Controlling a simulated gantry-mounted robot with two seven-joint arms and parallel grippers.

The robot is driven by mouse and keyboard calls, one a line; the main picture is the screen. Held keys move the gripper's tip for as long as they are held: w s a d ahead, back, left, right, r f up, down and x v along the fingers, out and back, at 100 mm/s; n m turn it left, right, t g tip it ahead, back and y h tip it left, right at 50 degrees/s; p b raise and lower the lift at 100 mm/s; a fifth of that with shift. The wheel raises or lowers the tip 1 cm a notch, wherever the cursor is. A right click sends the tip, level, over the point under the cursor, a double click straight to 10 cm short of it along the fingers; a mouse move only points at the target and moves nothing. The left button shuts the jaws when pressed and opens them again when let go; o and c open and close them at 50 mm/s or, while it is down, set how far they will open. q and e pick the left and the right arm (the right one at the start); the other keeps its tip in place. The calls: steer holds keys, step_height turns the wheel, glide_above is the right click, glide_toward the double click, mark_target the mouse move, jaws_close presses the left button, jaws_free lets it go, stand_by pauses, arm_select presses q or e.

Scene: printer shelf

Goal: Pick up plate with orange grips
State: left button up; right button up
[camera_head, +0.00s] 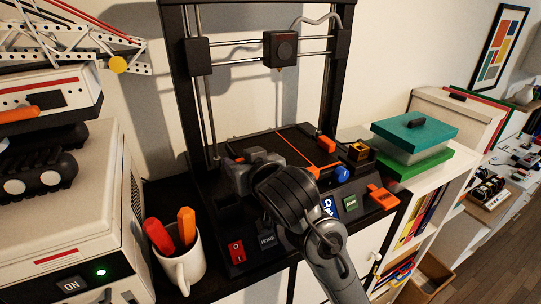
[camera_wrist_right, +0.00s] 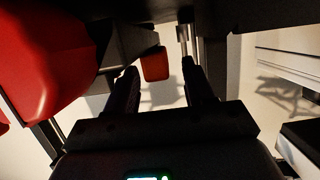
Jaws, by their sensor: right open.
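The plate (camera_head: 268,150) is a dark flat sheet on the printer bed, with an orange line across it. Orange grips show at its right side, one at the back (camera_head: 327,144) and one nearer the front (camera_head: 313,172). My right gripper (camera_head: 236,168) is at the plate's front left edge, and my wrist hides part of the plate's front. In the right wrist view the open fingers (camera_wrist_right: 160,88) stand on either side of an orange grip (camera_wrist_right: 154,64); I cannot tell whether they touch it. My left gripper is not in view.
The printer's black frame (camera_head: 343,75) and print head (camera_head: 280,49) stand over the bed. A white mug (camera_head: 184,270) with orange-handled tools is at the front left. A blue knob (camera_head: 342,174) and teal box (camera_head: 414,131) are to the right. A large red shape (camera_wrist_right: 45,60) fills the wrist view's left.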

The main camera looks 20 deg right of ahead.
steer(key=shift+w+f, duration=0.1)
jaws_close()
stand_by(0.3)
